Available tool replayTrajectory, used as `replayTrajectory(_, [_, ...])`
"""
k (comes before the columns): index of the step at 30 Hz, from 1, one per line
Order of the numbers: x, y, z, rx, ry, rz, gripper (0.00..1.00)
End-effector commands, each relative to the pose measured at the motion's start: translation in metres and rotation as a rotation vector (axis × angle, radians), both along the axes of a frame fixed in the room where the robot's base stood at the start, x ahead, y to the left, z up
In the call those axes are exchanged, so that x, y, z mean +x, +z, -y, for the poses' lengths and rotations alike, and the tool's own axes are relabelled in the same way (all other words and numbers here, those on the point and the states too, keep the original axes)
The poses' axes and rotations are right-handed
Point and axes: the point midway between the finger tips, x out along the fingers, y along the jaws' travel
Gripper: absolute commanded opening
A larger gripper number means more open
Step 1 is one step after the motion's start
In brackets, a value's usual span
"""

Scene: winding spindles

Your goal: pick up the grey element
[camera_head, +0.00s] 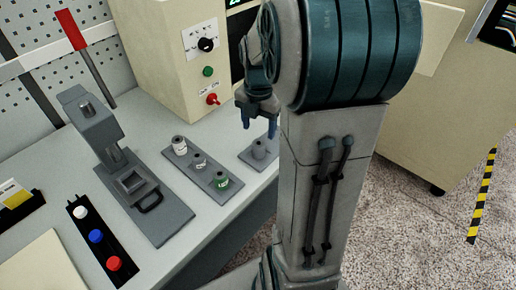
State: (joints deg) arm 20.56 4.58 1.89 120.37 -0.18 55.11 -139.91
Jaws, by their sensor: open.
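A small plain grey cylinder (259,148) stands upright on a small flat grey base (250,158) near the right edge of the bench. My gripper (260,125) points down just above and around the level of this cylinder's top, with its two bluish fingers apart and nothing seen between them. My arm hides the area right of the small base.
A black strip (84,222) bears white, blue and red buttons. A cream control box (170,60) with a knob and switches stands behind. The bench's front edge runs close to the small base.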

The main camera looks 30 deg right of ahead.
Motion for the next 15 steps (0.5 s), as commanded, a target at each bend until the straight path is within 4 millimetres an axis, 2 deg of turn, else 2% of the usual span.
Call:
replayTrajectory(3, [0.0, -0.019, 0.0, 0.002, 0.0, -0.003, 0.59])
replayTrajectory(11, [-0.001, -0.039, 0.0, 0.001, -0.001, -0.003, 0.59])
replayTrajectory(15, [-0.002, -0.06, -0.001, 0.001, -0.001, -0.004, 0.59])
